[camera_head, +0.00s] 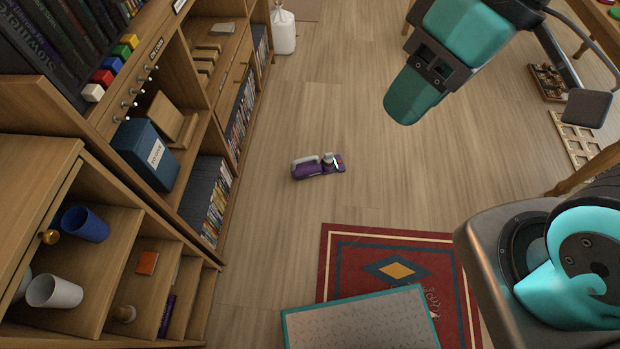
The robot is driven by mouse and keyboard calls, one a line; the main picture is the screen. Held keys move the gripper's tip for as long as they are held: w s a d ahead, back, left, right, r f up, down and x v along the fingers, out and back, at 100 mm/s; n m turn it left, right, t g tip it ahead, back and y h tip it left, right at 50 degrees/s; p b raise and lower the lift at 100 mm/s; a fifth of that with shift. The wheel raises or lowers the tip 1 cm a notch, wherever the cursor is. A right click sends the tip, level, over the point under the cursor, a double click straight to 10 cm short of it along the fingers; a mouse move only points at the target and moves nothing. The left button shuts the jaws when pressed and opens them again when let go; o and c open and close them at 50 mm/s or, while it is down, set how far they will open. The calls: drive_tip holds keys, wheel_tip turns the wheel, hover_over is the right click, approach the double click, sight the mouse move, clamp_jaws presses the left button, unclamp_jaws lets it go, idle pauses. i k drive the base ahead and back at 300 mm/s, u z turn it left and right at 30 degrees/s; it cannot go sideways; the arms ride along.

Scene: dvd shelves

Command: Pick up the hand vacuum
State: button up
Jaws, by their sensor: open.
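The hand vacuum (318,167) lies on its side on the wooden floor near the picture's middle. It is purple with a pale grey handle and a dark, red-marked end at the right. My gripper (424,80) hangs at the upper right, teal and black, well above the floor and apart from the vacuum. Its jaws are open, seen only partly and at an angle; nothing shows held in it.
A wooden shelf unit (105,225) with books, discs and cups runs along the left. A red patterned rug (455,285) lies below the vacuum, partly under a teal-edged board (360,322). A white container (284,36) stands farther back. Floor around the vacuum is clear.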

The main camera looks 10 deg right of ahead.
sight(307, 167)
drive_tip(key=u, duration=0.15)
drive_tip(key=i, duration=1.3)
drive_tip(key=z, duration=0.6)
